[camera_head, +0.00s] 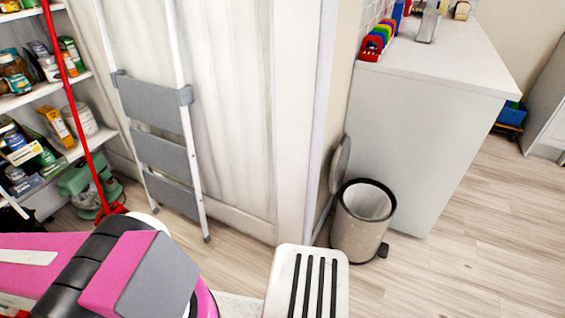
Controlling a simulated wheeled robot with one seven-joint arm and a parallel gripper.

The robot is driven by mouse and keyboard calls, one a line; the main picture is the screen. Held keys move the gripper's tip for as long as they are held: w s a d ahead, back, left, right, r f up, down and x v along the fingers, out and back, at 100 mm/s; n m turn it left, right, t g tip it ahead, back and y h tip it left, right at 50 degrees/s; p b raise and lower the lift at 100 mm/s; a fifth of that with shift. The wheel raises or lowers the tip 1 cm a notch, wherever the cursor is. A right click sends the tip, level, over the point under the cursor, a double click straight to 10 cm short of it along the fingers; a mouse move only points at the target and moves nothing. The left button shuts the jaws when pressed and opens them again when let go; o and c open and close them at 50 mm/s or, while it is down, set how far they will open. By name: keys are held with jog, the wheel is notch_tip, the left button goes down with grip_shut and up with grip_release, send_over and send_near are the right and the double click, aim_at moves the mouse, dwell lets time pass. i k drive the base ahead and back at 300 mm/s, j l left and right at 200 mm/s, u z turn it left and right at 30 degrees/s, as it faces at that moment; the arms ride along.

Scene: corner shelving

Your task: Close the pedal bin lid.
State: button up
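The pedal bin (357,235) stands on the floor against the side of the white counter, right of the picture's middle. Its body is beige-grey with a dark rim, and a pale liner shows inside. Its round lid (340,165) is open, tilted up on edge at the back left, close to the wall. The dark pedal (383,250) sticks out at the base on the right. My pink and grey arm fills the lower left. My gripper's fingers cannot be made out in this view.
A white counter (400,140) stands behind the bin, with colourful items on top. A grey stepladder (160,110) leans on the wall at left. Shelves of jars and boxes (45,130) and a red-handled mop (68,90) stand further left. The wood floor (480,240) at right is clear.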

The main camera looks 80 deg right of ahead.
aim_at(340, 162)
jog(key=k+z, duration=0.15)
jog(key=z, duration=1.25)
jog(key=k+l+z, duration=0.3)
jog(key=l+z, duration=0.25)
jog(key=k+l+z, duration=0.15)
jog(key=l+z, duration=0.15)
jog(key=l, duration=0.25)
jog(key=k+l+z, duration=0.1)
jog(key=l+z, duration=0.2)
jog(key=l, duration=0.55)
jog(key=k+l, duration=0.15)
jog(key=l, duration=0.35)
